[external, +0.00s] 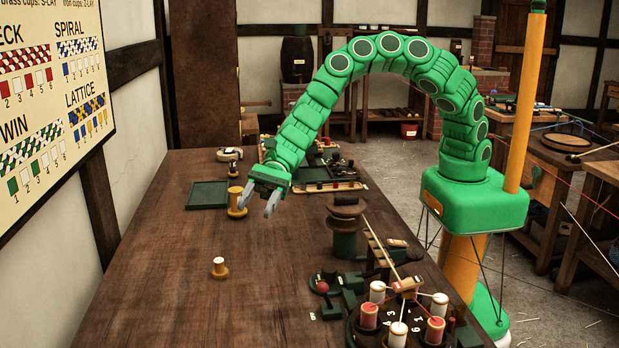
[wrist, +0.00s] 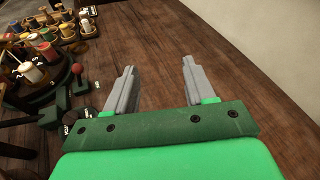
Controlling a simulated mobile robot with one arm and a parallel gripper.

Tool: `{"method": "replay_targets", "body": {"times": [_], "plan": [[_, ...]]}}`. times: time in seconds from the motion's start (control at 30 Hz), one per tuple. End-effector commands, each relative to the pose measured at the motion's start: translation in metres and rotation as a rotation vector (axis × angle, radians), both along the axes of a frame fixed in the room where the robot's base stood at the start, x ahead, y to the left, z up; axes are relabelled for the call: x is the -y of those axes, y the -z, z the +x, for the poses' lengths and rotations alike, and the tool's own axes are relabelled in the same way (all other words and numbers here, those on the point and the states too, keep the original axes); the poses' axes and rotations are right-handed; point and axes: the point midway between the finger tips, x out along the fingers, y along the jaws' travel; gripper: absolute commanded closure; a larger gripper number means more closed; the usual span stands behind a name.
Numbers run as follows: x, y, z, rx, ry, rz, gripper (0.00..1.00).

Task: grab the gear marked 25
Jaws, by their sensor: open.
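My gripper (external: 261,203) is open and empty above the dark wooden table, beside a yellow spool. In the wrist view its two grey fingers (wrist: 160,68) are spread apart with only bare table between them. I cannot make out a gear marked 25 in either view. Small dark round pieces (external: 340,163) lie at the far right of the table, too small to read. Dark parts with white labels (wrist: 75,131) lie at the left of the wrist view, beside the braiding machine; their marks are not legible.
The yellow spool (external: 236,202) and a small white-topped spool (external: 220,268) stand on the table (external: 170,255). A green tray (external: 207,195) lies farther back. The braiding machine (external: 383,325) with several bobbins fills the near right. The table's near left is clear.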

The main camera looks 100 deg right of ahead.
Motion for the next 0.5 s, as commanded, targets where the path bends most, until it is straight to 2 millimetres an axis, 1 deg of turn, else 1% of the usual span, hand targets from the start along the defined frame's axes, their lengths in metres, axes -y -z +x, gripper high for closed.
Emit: {"method": "replay_targets", "body": {"times": [0.03,0.2,0.3,0.4,0.5], "plan": [[0.004,0.019,0.009,-0.038,0.038,0.002,0.46],[0.025,0.073,0.037,-0.146,0.174,0.009,0.46],[0.037,0.096,0.048,-0.190,0.234,0.013,0.46],[0.044,0.113,0.054,-0.223,0.274,0.013,0.46],[0.049,0.122,0.056,-0.239,0.295,0.013,0.46]]}}
